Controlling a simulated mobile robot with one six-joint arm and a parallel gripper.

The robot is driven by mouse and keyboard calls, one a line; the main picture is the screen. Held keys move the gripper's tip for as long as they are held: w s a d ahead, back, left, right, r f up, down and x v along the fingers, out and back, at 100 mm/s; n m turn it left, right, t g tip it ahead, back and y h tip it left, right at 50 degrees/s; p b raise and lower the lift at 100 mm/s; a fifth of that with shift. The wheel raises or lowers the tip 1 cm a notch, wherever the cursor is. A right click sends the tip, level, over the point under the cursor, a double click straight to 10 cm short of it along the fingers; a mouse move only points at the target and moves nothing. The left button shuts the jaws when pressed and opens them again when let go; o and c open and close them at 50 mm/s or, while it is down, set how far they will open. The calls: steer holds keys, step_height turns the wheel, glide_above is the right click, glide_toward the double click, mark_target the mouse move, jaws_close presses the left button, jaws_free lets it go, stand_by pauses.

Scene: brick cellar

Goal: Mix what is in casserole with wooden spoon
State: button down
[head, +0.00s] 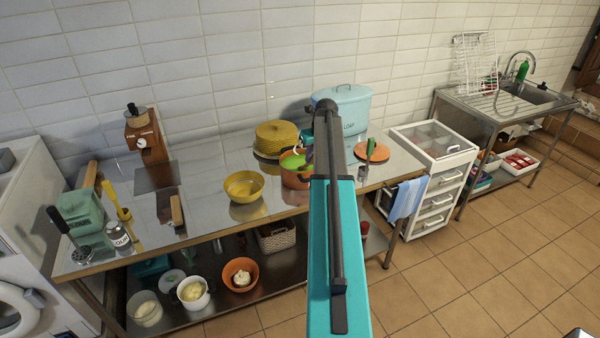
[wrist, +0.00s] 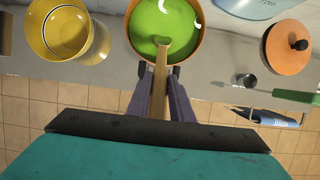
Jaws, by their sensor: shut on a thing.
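The casserole (head: 297,180) is an orange pot on the steel table, partly hidden behind my arm in the head view. In the wrist view the casserole (wrist: 203,40) holds a bright green content (wrist: 175,20). The wooden spoon (wrist: 160,75) runs from between my fingers up into the casserole, and its head is in the green content. My gripper (wrist: 158,98) is shut on the spoon's handle, at the near side of the casserole. In the head view my arm hides the gripper's fingers and the spoon.
A light-blue bin (head: 345,105) stands behind right. The orange lid (head: 372,151) and a green-handled utensil (wrist: 285,94) lie to the right. The lower shelf holds several bowls.

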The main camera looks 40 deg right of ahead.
steer(key=shift+s+a+r, duration=0.35)
steer(key=shift+s+r, duration=0.5)
steer(key=shift+r, duration=0.15)
steer(key=shift+s+a+r, duration=0.3)
steer(key=shift+s+r, duration=0.5)
steer(key=shift+r, duration=0.15)
steer(key=shift+s+a+r, duration=0.35)
steer(key=shift+s+r, duration=0.5)
steer(key=shift+r, duration=0.15)
steer(key=shift+r, duration=0.1)
steer(key=shift+r, duration=1.85)
steer(key=shift+n, duration=0.3)
